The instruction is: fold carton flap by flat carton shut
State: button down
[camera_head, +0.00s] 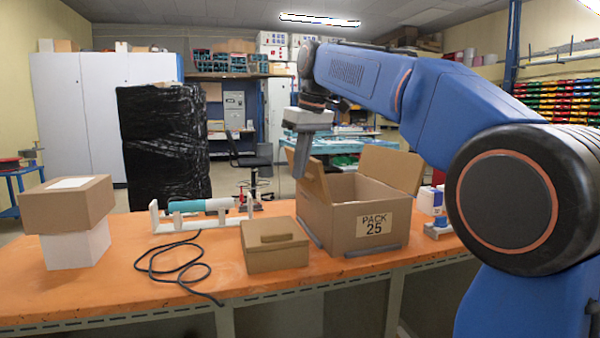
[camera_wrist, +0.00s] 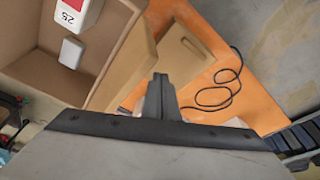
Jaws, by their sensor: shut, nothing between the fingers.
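The open brown carton (camera_head: 345,215), labelled PACK 25, stands on the orange bench. Its left flap (camera_head: 316,182) stands up at a slant, and its right flap (camera_head: 391,168) stands up and leans outward. The wrist view looks down into the carton (camera_wrist: 30,72), where a white item with a red patch and a 25 label (camera_wrist: 78,14) and a small white block (camera_wrist: 72,50) lie inside. My gripper (camera_head: 301,172) is shut and empty, pointing down at the outer side of the left flap. In the wrist view its fingertips (camera_wrist: 159,78) are close to that flap (camera_wrist: 128,62); contact cannot be told.
A small lidded brown box (camera_head: 275,255) stands close left of the carton. Grey rails (camera_head: 376,250) edge the carton's base. Further left are a teal tool on a white stand (camera_head: 200,206), a loose black cable (camera_head: 180,268) and a brown box on a white one (camera_head: 68,205).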

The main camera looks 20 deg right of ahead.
dwell(0.4)
jog(key=d, duration=0.7)
jog(key=shift+d, duration=0.35)
jog(key=shift+r, duration=0.1)
jog(key=w+a+v, duration=0.1)
jog(key=v, duration=0.7)
jog(key=shift+w+r, duration=0.35)
jog(key=shift+r, duration=0.25)
